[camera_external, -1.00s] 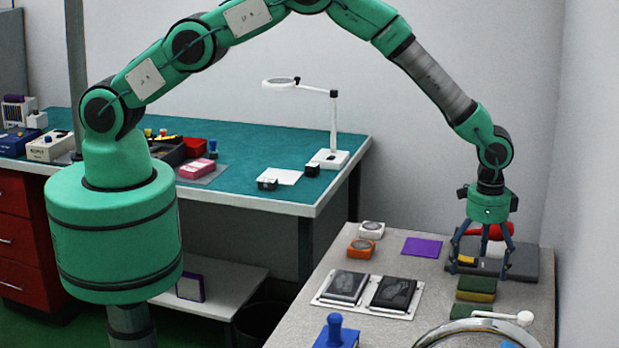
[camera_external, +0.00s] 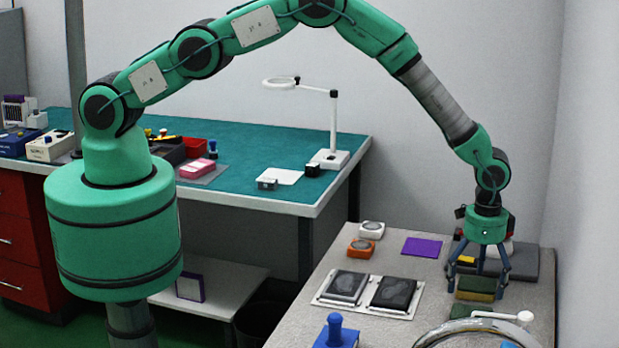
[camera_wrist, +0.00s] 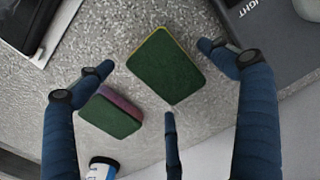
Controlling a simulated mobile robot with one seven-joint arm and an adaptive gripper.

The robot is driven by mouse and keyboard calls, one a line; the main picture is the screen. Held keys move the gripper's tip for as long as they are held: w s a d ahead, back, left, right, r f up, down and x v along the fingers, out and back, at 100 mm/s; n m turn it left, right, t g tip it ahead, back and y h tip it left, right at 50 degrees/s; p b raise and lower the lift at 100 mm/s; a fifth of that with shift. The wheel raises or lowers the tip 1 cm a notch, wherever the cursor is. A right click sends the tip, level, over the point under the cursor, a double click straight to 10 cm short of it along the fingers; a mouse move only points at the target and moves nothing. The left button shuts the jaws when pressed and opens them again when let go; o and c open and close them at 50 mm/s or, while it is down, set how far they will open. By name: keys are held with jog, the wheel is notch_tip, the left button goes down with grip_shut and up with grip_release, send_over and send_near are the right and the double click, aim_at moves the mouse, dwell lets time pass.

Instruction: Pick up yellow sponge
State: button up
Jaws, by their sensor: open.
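The yellow sponge (camera_wrist: 165,70) lies flat on the grey speckled table. It shows a dark green top and a thin yellow edge in the wrist view, where it sits between my spread fingers. In the external view the sponge (camera_external: 476,283) is partly behind my fingers, near the right side of the table. My gripper (camera_external: 477,289) is open and empty above it, pointing down; its three blue fingers show in the wrist view (camera_wrist: 158,78). Whether a fingertip touches the sponge I cannot tell.
A second green-topped sponge with a purple-pink edge (camera_wrist: 110,112) lies close at the left fingers. A dark grey slab (camera_external: 525,263) is behind my gripper. A white tray with two dark pads (camera_external: 368,308) lies left. A round metal rim (camera_external: 440,333) stands in front.

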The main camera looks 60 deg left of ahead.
aim_at(477, 286)
jog(key=c, duration=0.8)
jog(key=shift+c, duration=0.2)
jog(key=shift+r, duration=0.15)
jog(key=shift+r, duration=0.75)
notch_tip(477, 286, up, 2)
jog(key=shift+b, duration=0.3)
jog(key=s+a, duration=0.3)
jog(key=s, duration=0.1)
jog(key=s+a+r+b, duration=0.1)
jog(key=s+a, duration=0.2)
jog(key=s, duration=0.1)
jog(key=s+a, duration=0.3)
jog(key=s, duration=0.2)
jog(key=shift+a+r, duration=0.15)
jog(key=shift+a, duration=0.05)
